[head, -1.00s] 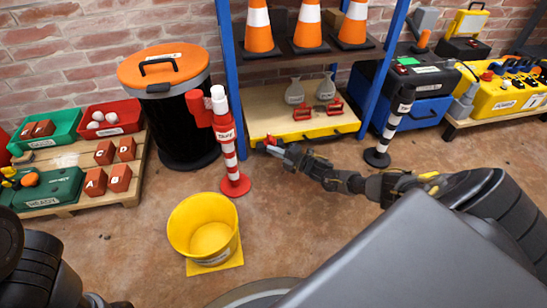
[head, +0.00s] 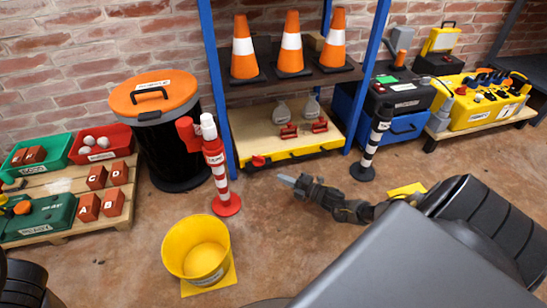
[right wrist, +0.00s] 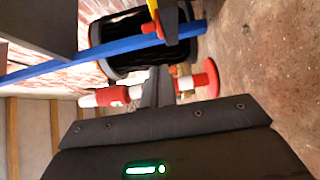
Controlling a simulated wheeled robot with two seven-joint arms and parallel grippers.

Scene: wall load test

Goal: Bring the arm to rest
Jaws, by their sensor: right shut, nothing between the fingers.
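My right arm reaches in from the right in the head view. Its gripper (head: 287,181) is shut and empty, in the air over the floor in front of the shelf. Its light-coloured tip points left toward the red and white post (head: 217,170), with a gap between them. The tip is also clear of the yellow-edged lower shelf (head: 300,153). In the right wrist view, the dark gripper body fills the bottom and the post (right wrist: 110,96) lies sideways beyond it. My left gripper is out of view; only dark parts of that arm show at the lower left.
A yellow bucket (head: 198,250) stands on the floor left of the gripper. A black and white post (head: 372,145) stands behind the right arm. A blue-framed shelf holds orange cones (head: 290,45). An orange-lidded bin (head: 175,135) is left of it. Floor around the gripper is clear.

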